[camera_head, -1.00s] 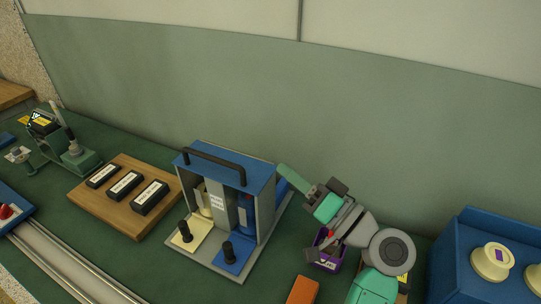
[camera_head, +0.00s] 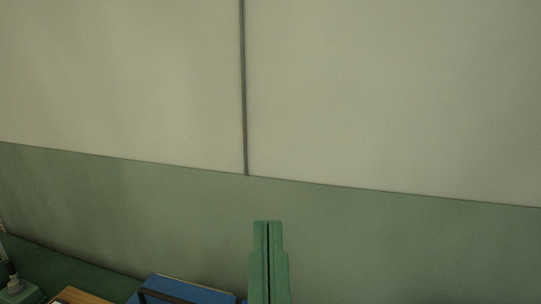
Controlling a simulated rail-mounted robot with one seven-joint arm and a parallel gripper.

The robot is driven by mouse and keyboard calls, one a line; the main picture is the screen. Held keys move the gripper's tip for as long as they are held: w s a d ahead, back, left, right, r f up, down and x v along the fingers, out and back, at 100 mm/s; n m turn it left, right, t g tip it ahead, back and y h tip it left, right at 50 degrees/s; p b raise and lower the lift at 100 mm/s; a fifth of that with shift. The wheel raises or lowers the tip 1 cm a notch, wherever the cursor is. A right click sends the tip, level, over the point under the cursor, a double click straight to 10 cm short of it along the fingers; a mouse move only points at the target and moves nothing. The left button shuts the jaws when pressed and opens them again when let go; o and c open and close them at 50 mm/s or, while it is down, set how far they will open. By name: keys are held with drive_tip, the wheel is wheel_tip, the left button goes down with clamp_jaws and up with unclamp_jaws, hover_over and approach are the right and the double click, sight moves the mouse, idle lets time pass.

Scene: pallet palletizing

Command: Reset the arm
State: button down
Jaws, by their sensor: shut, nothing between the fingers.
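My gripper (camera_head: 267,226) points straight up at the bottom middle of the head view, in front of the green lower wall. Its two green fingers lie side by side with only a thin dark line between them. It is shut and holds nothing. The rest of my arm is below the frame.
The top of a blue box with a dark handle (camera_head: 180,290) shows at the bottom edge, left of my gripper. A wooden board (camera_head: 78,297) and part of a green device (camera_head: 18,288) are at the lower left. The wall (camera_head: 390,90) behind is bare.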

wheel_tip(320, 180, up, 39)
drive_tip(key=s+p, duration=0.1)
drive_tip(key=p, duration=3.6)
drive_tip(key=shift+s+r+t+p, duration=0.15)
drive_tip(key=shift+s+t+p, duration=0.15)
